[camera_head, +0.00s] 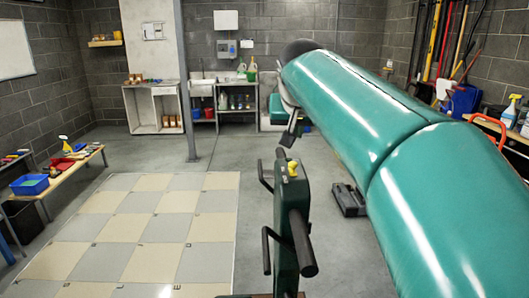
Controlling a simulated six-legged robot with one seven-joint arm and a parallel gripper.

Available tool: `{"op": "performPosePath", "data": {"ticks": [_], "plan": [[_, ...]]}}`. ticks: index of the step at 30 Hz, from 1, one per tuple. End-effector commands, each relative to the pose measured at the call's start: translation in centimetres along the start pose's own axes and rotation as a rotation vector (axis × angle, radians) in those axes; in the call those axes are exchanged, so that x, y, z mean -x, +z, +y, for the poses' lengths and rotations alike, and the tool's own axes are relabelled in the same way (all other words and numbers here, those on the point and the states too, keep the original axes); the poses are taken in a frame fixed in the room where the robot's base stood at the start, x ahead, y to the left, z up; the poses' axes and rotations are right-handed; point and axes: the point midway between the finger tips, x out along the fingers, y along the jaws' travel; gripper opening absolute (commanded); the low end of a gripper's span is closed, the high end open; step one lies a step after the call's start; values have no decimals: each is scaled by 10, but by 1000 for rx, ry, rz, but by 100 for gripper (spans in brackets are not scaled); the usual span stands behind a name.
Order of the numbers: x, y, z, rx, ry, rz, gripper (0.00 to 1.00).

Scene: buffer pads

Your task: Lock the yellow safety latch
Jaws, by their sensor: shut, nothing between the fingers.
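A dark green upright unit (288,225) with black handles stands in front of me, right of the checkered floor. The small yellow safety latch (292,169) sits on its top. My gripper (288,138) hangs from the end of my teal arm, just above and slightly left of the latch in the picture. The fingers look small and dark. They appear shut and empty, and a gap shows between them and the latch. Whether the latch is turned or pressed is too small to tell. The arm hides part of the room at right.
A bench with a blue bin (30,184) and a red bin (62,164) stands at left. A dark grey object (348,199) lies on the floor right of the unit. Shelves and a sink line the back wall. The checkered floor (135,230) is clear.

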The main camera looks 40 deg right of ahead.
Motion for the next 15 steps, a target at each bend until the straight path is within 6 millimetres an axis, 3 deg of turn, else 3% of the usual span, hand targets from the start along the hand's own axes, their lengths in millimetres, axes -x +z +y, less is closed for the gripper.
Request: {"op": "performPosePath", "data": {"ticks": [15], "plan": [[1, -5, 11, -18, 19, 7, 0]]}}
